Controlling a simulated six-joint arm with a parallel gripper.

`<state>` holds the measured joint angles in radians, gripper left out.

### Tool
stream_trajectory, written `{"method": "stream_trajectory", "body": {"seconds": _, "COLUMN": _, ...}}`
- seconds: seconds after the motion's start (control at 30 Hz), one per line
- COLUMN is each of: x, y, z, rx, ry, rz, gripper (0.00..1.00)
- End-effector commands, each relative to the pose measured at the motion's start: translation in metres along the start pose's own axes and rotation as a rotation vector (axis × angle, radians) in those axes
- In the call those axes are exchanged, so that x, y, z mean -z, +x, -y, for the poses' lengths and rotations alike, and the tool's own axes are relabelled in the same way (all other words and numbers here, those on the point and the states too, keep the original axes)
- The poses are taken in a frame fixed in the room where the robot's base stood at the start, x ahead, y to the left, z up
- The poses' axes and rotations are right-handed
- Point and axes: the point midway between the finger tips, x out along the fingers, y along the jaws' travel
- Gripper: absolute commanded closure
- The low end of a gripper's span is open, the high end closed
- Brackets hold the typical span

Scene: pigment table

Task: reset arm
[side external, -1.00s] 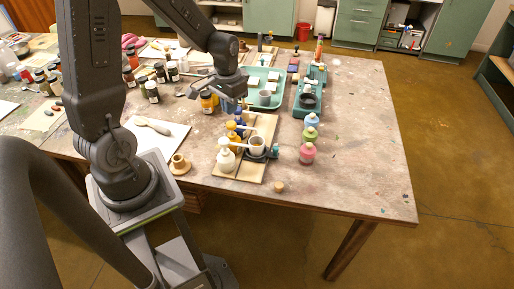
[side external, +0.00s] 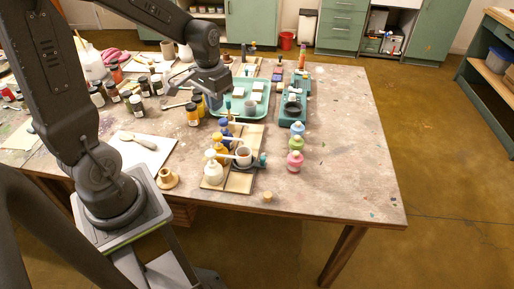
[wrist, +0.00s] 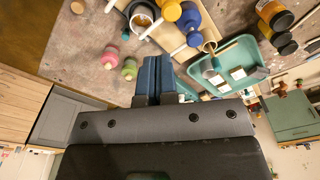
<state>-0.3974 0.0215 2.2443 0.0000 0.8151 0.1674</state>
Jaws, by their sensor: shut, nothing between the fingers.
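My gripper (side external: 215,103) hangs above the table at the near left side of the green tray (side external: 230,112). It is shut and empty. In the wrist view its blue fingers (wrist: 153,72) are together, with nothing between them. On the table below stand a wooden board (side external: 239,182) with white, yellow and blue bottles, and a cup (side external: 243,156) in a dark holder. The gripper is apart from them.
Pink (side external: 295,161), green (side external: 296,143) and light blue bottles stand right of the board. A teal rack (side external: 286,117) stands behind them. Dark jars (side external: 137,105) crowd the left. A brush lies on white paper (side external: 150,158). The table's right side is clear.

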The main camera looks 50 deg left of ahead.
Motion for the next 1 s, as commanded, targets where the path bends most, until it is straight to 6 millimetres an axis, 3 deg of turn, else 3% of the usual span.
{"method": "stream_trajectory", "body": {"seconds": 0.2, "x": -0.039, "y": -0.064, "z": -0.052, "rx": -0.001, "ry": 0.1, "rz": -0.184, "gripper": 1.0}}
{"method": "stream_trajectory", "body": {"seconds": 0.4, "x": -0.086, "y": -0.1, "z": -0.083, "rx": -0.035, "ry": 0.175, "rz": -0.335, "gripper": 1.0}}
{"method": "stream_trajectory", "body": {"seconds": 0.63, "x": -0.116, "y": -0.115, "z": -0.095, "rx": -0.069, "ry": 0.218, "rz": -0.423, "gripper": 1.0}}
{"method": "stream_trajectory", "body": {"seconds": 1.0, "x": -0.12, "y": -0.116, "z": -0.096, "rx": -0.073, "ry": 0.221, "rz": -0.431, "gripper": 1.0}}
